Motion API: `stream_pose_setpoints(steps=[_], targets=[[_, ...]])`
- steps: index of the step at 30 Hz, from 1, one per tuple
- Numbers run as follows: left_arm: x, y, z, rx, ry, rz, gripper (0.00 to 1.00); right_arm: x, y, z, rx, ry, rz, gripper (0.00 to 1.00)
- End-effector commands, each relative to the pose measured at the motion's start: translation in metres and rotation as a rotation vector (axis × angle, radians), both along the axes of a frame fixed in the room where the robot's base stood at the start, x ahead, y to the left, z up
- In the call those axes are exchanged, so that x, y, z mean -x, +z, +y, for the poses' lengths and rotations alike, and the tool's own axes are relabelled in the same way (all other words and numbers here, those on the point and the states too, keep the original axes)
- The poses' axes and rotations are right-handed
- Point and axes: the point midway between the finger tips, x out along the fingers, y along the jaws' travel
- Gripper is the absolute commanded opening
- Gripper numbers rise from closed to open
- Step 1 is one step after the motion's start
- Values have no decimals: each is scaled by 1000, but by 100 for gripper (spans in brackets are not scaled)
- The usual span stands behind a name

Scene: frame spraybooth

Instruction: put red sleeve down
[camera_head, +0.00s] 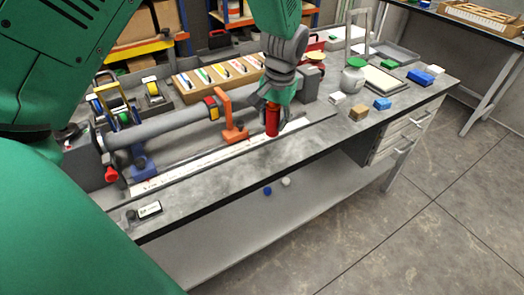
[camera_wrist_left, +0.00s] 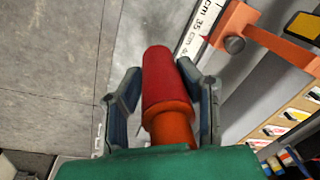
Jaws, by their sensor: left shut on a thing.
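The red sleeve (camera_head: 272,122) is upright between the fingers of my left gripper (camera_head: 272,99), over the front part of the workbench (camera_head: 225,178). I cannot tell whether its lower end touches the bench or the long ruler (camera_head: 200,160) beside it. My right gripper is not in view.
An orange bracket (camera_head: 232,120) and a long grey tube (camera_head: 165,125) stand close left of the gripper. A spray cup with green lid (camera_head: 354,75), a wooden block (camera_head: 358,113) and a blue block (camera_head: 382,103) are to the right. The bench's front strip is mostly clear.

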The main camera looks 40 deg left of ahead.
Motion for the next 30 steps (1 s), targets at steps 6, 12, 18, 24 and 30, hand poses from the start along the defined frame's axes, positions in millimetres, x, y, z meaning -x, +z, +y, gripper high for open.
stream_pose_setpoints(steps=[6,12,18,24,30], targets=[[1,-43,0,0,-1,4,1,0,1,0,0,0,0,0],[1,-58,0,0,-1,1,1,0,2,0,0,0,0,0],[1,-85,0,0,-1,2,1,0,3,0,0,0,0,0],[1,-90,0,1,0,0,1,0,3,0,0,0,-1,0],[1,-92,0,1,-1,0,41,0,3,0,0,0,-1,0]])
